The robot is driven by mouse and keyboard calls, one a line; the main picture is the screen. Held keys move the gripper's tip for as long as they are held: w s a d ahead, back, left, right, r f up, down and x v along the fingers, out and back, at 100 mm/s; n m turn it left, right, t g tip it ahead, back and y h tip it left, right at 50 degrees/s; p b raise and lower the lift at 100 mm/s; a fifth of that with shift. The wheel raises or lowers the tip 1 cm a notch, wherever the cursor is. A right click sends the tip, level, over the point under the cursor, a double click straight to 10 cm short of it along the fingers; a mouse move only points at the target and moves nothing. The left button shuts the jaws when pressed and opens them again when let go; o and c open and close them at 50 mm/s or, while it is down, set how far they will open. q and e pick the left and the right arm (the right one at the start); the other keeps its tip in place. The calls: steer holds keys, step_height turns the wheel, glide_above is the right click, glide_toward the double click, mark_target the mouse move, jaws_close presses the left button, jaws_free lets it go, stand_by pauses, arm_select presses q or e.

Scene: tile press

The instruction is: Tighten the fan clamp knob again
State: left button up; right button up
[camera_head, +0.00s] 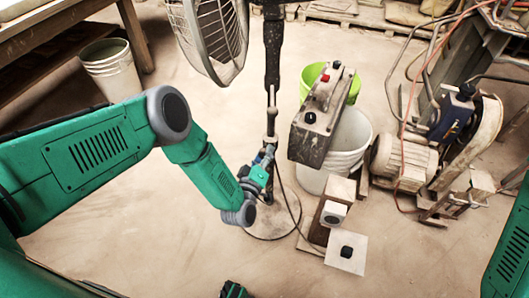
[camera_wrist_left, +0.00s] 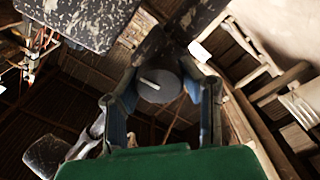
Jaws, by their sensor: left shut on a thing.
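The pedestal fan has a wire-cage head (camera_head: 212,35) and a dark upright pole (camera_head: 272,60) on a round floor base (camera_head: 272,222). My left gripper (camera_head: 267,155) is at the lower part of the pole, by the clamp. In the left wrist view, its two fingers (camera_wrist_left: 162,92) are shut on the sides of a dark round knob (camera_wrist_left: 158,82) with a pale line on its face. In the head view the knob is too small and covered to make out.
A grey control box (camera_head: 318,118) with red and black buttons stands right of the pole. A motor machine (camera_head: 405,160) is at the right. The floor at front left is clear.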

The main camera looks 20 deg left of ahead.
arm_select(q)
steer(key=shift+s+d+f+m, duration=0.15)
steer(key=shift+s+f+m, duration=0.15)
steer(key=shift+m, duration=0.3)
steer(key=shift+f, duration=0.1)
steer(key=o, duration=1.2)
steer(key=shift+w, duration=0.15)
steer(key=shift+r, duration=0.2)
steer(key=s, duration=1.2)
steer(key=shift+a, duration=0.25)
